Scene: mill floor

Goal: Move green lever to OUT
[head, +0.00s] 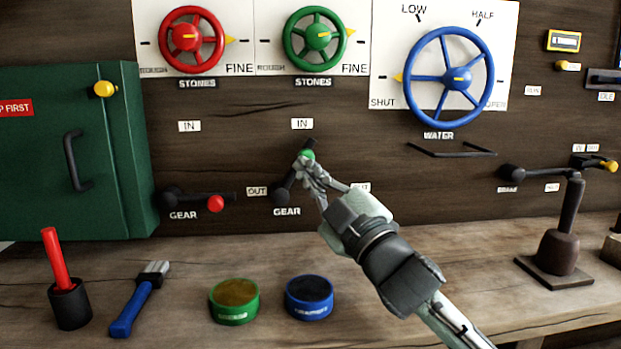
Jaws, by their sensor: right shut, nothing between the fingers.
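The green lever (291,180) is a dark arm with a green knob, mounted on the wooden wall above a GEAR label. It slants up and to the right from its pivot, between the IN label (302,124) above and the partly covered label (361,187) at its right, which seems to read OUT. My right gripper (306,168) is shut with nothing in its fingers. Its fingertips are at the lever just below the green knob and overlap it; I cannot tell if they touch. My left gripper is not in view.
A red-knobbed lever (190,198) lies level to the left. Red (187,37), green (317,36) and blue (459,78) wheels are above. A green cabinet (105,150) is at left.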

